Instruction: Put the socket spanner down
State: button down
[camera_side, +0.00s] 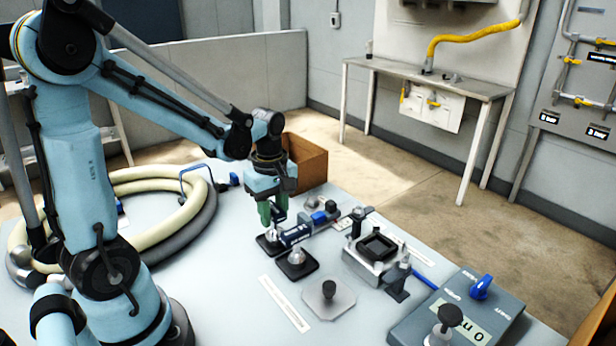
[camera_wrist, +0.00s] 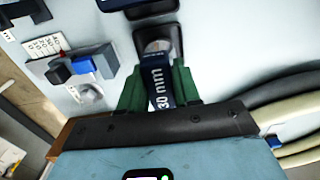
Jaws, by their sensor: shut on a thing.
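The socket spanner (camera_wrist: 160,90) is dark blue with a white "30 mm" marking. My gripper (camera_wrist: 158,88) has green fingers, one on each side of it, shut on it. A black square holder (camera_wrist: 172,32) with a round grey part lies just beyond the spanner in the wrist view. In the side view my gripper (camera_side: 272,218) is low over the table, above a black holder (camera_side: 268,245). The spanner's lower end is hidden, so I cannot tell whether it touches the holder.
Another black holder (camera_side: 297,266) stands close by, with a dark blue labelled piece (camera_side: 297,233) near it. A black-and-blue device (camera_side: 322,214), a square black fixture (camera_side: 376,246) and a grey plate with knob (camera_side: 329,297) are near. A cardboard box (camera_side: 308,160) stands behind; hoses (camera_side: 150,238) lie left.

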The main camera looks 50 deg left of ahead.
jog(key=shift+f, duration=0.25)
jog(key=c, duration=0.8)
grip_release()
notch_tip(320, 180, up, 12)
jog(key=d+f+m+t, duration=0.1)
jog(key=d+m+t, duration=0.1)
jog(key=m, duration=0.3)
jog(key=s+d+f+m+t, duration=0.1)
jog(key=d+m+t, duration=0.1)
jog(key=m, duration=0.3)
jog(key=d+f+m+t, duration=0.1)
jog(key=d+m+t, duration=0.1)
jog(key=d+m, duration=0.2)
jog(key=shift+s+d+m, duration=0.15)
jog(key=shift+s+m, duration=0.2)
jog(key=shift+m, duration=0.35)
jog(key=shift+d+f+m+t, duration=0.15)
jog(key=shift+d+m+t, duration=0.15)
jog(key=shift+m, duration=0.35)
jog(key=shift+d+f+m+t, duration=0.15)
jog(key=shift+d+m+t, duration=0.15)
jog(key=shift+m, duration=0.35)
jog(key=shift+s, duration=0.1)
